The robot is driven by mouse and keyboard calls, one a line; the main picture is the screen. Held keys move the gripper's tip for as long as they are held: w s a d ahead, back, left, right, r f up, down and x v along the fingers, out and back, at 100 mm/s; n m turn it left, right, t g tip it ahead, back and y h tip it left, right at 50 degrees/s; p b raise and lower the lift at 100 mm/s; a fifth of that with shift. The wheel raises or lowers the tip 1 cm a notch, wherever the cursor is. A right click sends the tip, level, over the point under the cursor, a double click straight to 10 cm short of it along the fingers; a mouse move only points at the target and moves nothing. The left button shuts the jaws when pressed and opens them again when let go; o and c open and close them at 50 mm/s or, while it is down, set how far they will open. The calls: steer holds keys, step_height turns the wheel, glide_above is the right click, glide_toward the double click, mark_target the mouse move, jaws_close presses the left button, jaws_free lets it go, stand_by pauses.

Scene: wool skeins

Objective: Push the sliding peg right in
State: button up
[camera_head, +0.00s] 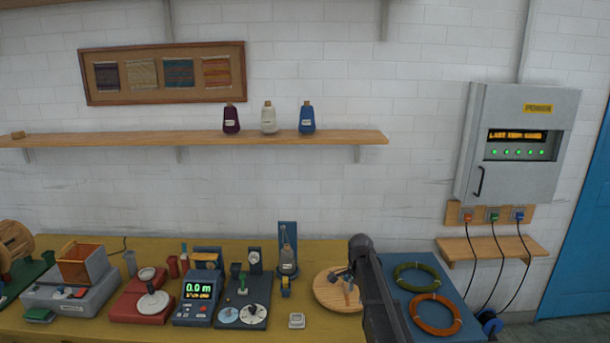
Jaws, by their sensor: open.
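A round wooden disc (325,295) lies on the yellow bench at right of centre, partly covered by my arm. Small upright parts stand on it near its middle, one of them a short wooden peg (348,287). I cannot tell for sure whether this is the sliding peg, nor how far in it sits. My gripper (344,278) is small and dark in this view, open, and over the disc close to these parts. Whether it touches them cannot be made out.
A blue mat (449,333) with a green skein (416,277) and an orange skein (434,313) lies right of my arm. A small grey block (296,321) lies in front.

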steer(key=s+f+n+b, duration=0.3)
steer(key=s+n, duration=0.3)
steer(key=s, duration=0.8)
steer(key=s+f+n+b, duration=0.3)
steer(key=s+n, duration=0.4)
steer(key=s, duration=0.7)
steer(key=shift+f, duration=0.35)
